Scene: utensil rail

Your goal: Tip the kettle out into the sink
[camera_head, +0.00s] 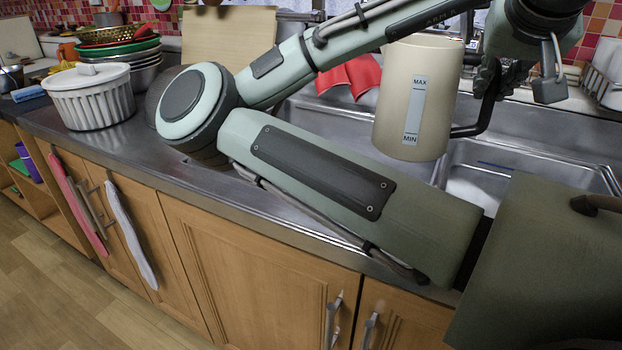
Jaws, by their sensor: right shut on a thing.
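The kettle (418,60) is a cream-beige jug with a grey MAX/MIN level window on its side and a black handle (485,112) on its right. It is held in the air over the sink (530,142), close to upright; its top is partly hidden by my arm. My right gripper (492,82) is dark and shut on the kettle, at the handle. No water is seen leaving the kettle. The steel sink has a basin visible below and right of the kettle; my right arm hides much of its left part. My left gripper is out of view.
A white ribbed pot with a lid (92,98) stands on the counter at left, before stacked bowls and a colander (110,38). Towels (130,230) hang on the cabinet front.

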